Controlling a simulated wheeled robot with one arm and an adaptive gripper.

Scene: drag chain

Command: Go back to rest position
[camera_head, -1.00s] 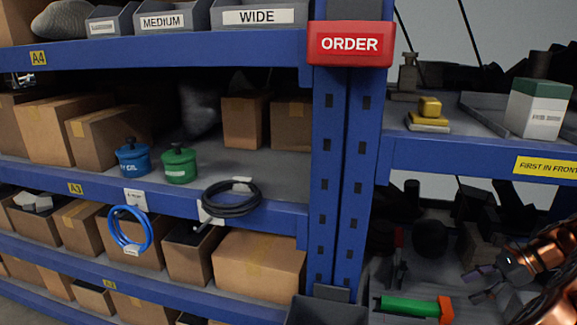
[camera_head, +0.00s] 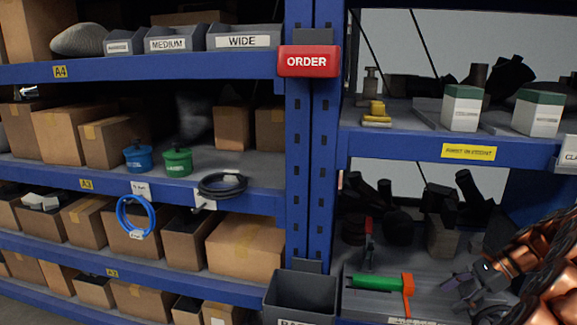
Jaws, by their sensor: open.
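My gripper (camera_head: 474,294) is at the lower right, at the end of my copper-coloured arm (camera_head: 540,262). Its fingers are dark and apart, with nothing seen between them. It is in front of the lower right shelf, to the right of a green and orange tool (camera_head: 380,283), with a gap between them. The picture's right edge cuts off part of my arm.
Blue shelving fills the view, with a blue post (camera_head: 312,160) and red ORDER sign (camera_head: 309,61) in the middle. A dark open bin (camera_head: 300,292) stands at the post's foot. White-green boxes (camera_head: 461,108) stand on the upper right shelf. Cardboard boxes fill the left shelves.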

